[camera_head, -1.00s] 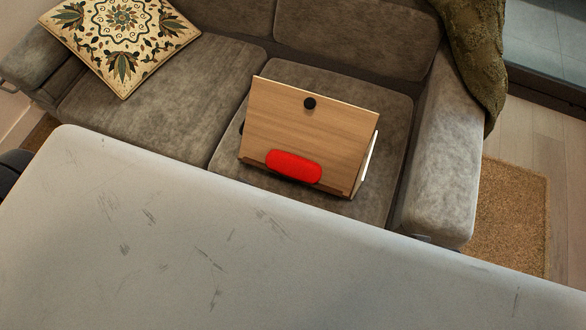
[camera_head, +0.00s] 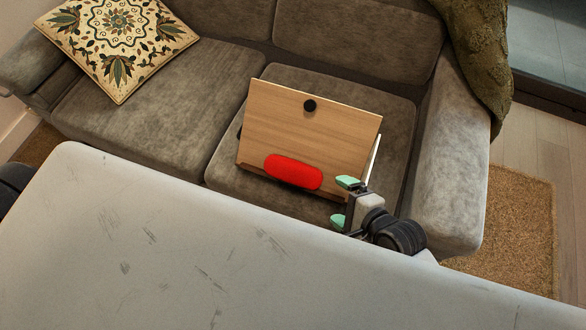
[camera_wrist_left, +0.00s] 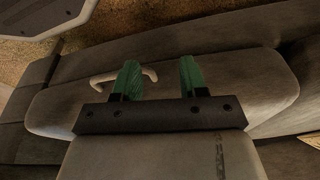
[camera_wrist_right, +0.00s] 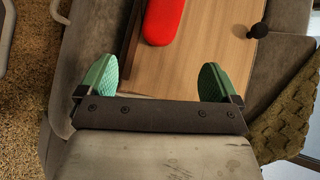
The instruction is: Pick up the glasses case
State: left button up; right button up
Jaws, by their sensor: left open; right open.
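The red glasses case (camera_head: 293,171) lies along the lower ledge of a tilted wooden stand (camera_head: 318,131) on the sofa seat. My right gripper (camera_head: 343,201) is open and empty, to the right of the case and near the stand's lower right corner. In the right wrist view the case (camera_wrist_right: 163,20) shows at the top, beyond and between the open green fingers (camera_wrist_right: 156,76), with a gap to them. My left gripper (camera_wrist_left: 160,78) is open and empty over grey sofa upholstery in the left wrist view. It is not in the head view.
A pale scuffed tabletop (camera_head: 140,250) fills the near side, in front of the sofa. The sofa armrest (camera_head: 455,165) rises right of the stand. A patterned cushion (camera_head: 118,45) and a green throw (camera_head: 475,60) lie on the sofa.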

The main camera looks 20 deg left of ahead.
aim_at(313, 179)
jog(key=shift+m+y, duration=0.3)
jog(key=shift+m, duration=0.5)
jog(key=b+x, duration=0.1)
jog(key=x, duration=0.5)
jog(key=shift+d+f, duration=0.15)
jog(key=b+x, duration=0.2)
jog(key=x, duration=0.3)
jog(key=shift+w, duration=0.35)
jog(key=c, duration=1.3)
pick_arm(q)
notch_tip(313, 179, up, 10)
jog(key=w, duration=0.1)
jog(key=shift+w+t, duration=0.3)
jog(key=shift+t, duration=0.1)
pick_arm(e)
jog(key=shift+o, duration=0.2)
pick_arm(q)
jog(key=shift+d+r, duration=0.1)
